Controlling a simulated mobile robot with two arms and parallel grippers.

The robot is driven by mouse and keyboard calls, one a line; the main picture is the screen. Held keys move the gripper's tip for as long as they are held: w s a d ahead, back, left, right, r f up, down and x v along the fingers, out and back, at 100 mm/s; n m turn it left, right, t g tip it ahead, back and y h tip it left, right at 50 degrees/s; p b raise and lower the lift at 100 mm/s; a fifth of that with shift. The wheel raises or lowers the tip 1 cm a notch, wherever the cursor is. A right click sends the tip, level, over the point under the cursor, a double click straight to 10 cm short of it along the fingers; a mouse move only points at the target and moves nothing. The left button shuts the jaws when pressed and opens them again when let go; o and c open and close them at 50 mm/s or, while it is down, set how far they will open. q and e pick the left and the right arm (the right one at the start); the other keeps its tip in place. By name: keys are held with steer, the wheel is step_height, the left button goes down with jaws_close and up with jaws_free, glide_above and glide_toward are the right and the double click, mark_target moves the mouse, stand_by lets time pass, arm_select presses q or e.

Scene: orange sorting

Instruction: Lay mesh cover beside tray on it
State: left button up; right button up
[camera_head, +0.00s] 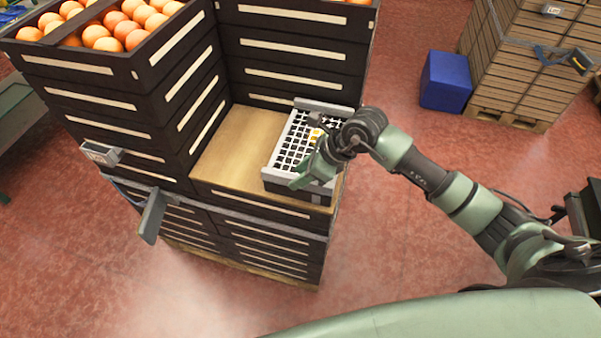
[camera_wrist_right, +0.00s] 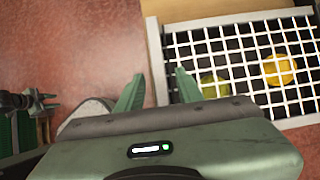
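The white mesh cover (camera_head: 291,140) lies over the top of the dark tray (camera_head: 284,185), which stands on a wooden board. In the right wrist view the mesh cover (camera_wrist_right: 235,42) spans the tray, with a yellow-orange fruit (camera_wrist_right: 279,70) and a greenish fruit (camera_wrist_right: 214,88) seen through it. My right gripper (camera_head: 303,174) is at the tray's near right part in the head view. Whether a finger touches the cover cannot be told. My left gripper is not in view.
Stacked black crates (camera_head: 135,100) rise left of and behind the tray, the left stack topped with oranges (camera_head: 103,38). The wooden board (camera_head: 232,150) is bare left of the tray. A blue box (camera_head: 446,80) and a strapped crate stack (camera_head: 520,60) stand at right.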

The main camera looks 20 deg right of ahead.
steer(key=shift+r, duration=0.2)
steer(key=shift+r+p, duration=0.25)
steer(key=shift+p, duration=0.15)
steer(key=b+v, duration=0.3)
steer(key=v, duration=0.8)
steer(key=shift+d+r, duration=0.2)
steer(key=shift+r, duration=0.1)
steer(key=shift+s, duration=0.15)
